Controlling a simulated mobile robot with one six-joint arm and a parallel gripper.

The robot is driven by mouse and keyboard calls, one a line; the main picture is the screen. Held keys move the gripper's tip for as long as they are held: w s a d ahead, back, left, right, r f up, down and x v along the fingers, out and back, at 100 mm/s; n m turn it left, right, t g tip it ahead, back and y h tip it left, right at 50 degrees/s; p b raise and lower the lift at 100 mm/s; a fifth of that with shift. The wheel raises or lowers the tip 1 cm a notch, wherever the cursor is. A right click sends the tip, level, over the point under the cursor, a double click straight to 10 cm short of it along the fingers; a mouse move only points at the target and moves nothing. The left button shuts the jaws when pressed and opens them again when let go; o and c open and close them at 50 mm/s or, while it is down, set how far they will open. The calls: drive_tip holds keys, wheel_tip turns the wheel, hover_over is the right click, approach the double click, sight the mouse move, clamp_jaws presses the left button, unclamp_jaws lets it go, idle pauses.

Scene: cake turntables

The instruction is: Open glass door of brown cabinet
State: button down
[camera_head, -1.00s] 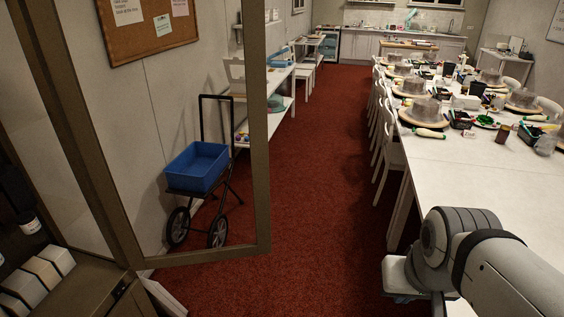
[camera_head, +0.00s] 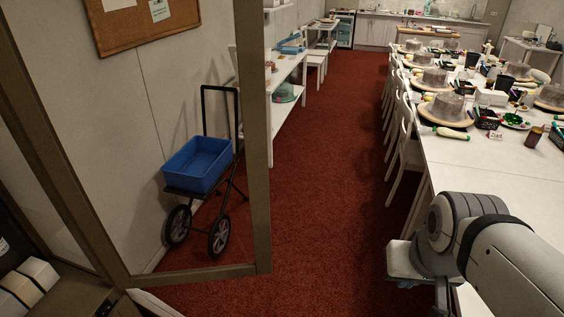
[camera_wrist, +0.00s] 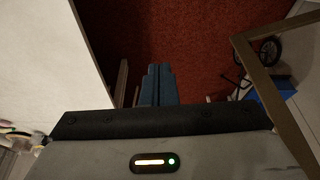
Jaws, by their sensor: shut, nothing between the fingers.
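The glass door (camera_head: 256,130) of the brown cabinet (camera_head: 78,298) stands swung open on the left in the head view. Its brown frame surrounds a clear pane, and the room shows through it. In the wrist view, a corner of a brown frame that looks like this door (camera_wrist: 262,85) is at the right, apart from my gripper. My gripper (camera_wrist: 158,72) shows there as two blue fingers, shut together and empty, over the red floor.
A long white table (camera_head: 452,163) with cake turntables and chairs runs along the right. A black trolley with a blue crate (camera_head: 197,165) stands behind the glass. White boxes (camera_head: 38,272) sit in the cabinet at lower left. Red carpet (camera_head: 335,180) between door and table is clear.

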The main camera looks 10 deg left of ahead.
drive_tip(key=shift+w+d, duration=0.15)
drive_tip(key=shift+w, duration=0.15)
drive_tip(key=shift+d, duration=0.1)
